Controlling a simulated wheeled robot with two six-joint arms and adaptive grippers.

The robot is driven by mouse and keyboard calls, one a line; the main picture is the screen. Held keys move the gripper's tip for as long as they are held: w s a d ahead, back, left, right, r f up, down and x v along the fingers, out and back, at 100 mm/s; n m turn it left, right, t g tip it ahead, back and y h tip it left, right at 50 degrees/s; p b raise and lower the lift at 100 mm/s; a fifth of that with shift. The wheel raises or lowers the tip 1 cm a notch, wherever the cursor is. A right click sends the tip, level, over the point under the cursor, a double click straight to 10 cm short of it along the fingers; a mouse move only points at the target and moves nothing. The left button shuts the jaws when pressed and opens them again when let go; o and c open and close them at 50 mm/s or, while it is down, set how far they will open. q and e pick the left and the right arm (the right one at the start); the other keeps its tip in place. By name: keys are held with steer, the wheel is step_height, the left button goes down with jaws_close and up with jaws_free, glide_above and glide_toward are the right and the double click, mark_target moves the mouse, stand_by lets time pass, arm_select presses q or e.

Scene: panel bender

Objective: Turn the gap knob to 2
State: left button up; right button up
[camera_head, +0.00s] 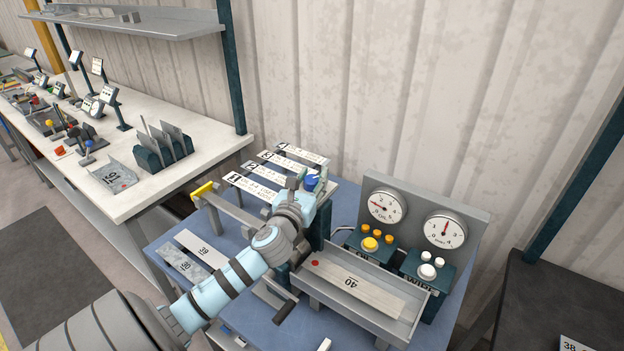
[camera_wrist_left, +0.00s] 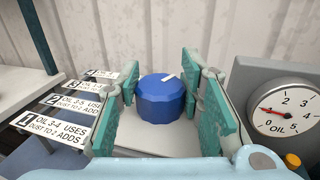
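The blue knob (camera_wrist_left: 161,97) stands on a pale top in the left wrist view, with a white pointer mark at its upper right edge. No scale numbers can be read around it, so I cannot tell its setting. The knob also shows small in the head view (camera_head: 311,184). My left gripper (camera_wrist_left: 161,85) has its two teal fingers spread on either side of the knob, their tips close to its sides. I see no clear grip on it. The gripper also shows at the knob in the head view (camera_head: 307,180). My right gripper is out of view.
Numbered label plates (camera_head: 255,187) lie left of the knob. Right of it stand an oil gauge (camera_head: 386,207), a second gauge (camera_head: 445,230), button boxes (camera_head: 370,243) and a grey tray (camera_head: 412,335) with a plate marked 40. A yellow-ended bar (camera_head: 203,190) is at the left.

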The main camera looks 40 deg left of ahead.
arm_select(q)
steer(key=o, duration=0.4)
steer(key=shift+c, duration=0.2)
steer(key=shift+s, duration=0.1)
steer(key=v, duration=1.2)
